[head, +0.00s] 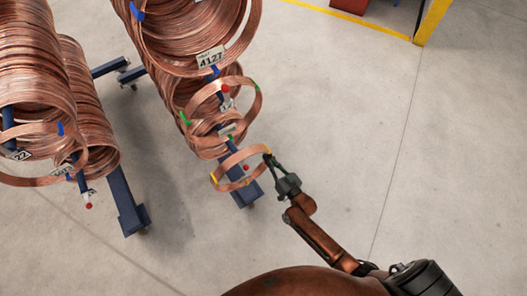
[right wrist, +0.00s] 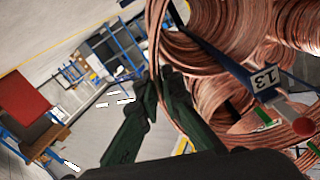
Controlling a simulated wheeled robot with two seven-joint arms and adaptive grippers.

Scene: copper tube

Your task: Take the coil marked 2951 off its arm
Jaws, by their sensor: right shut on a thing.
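A thin copper coil (head: 222,165) with yellow-orange tape bands hangs by the lower rack arm. My right gripper (head: 268,158) is shut on its right edge. In the head view the arm's red tip (head: 246,168) shows inside the ring's outline; I cannot tell whether the ring still sits around the arm. In the right wrist view, copper strands (right wrist: 153,38) run up from the closed dark fingers (right wrist: 162,82). The number 2951 is not readable on any tag. My left gripper is not in view.
A large coil tagged 4127 (head: 211,57) hangs higher, with a green-taped coil (head: 258,108) below it. More coils (head: 30,60) hang on a rack at left. A blue rack foot (head: 246,193) stands below. The floor (head: 450,150) at right is clear.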

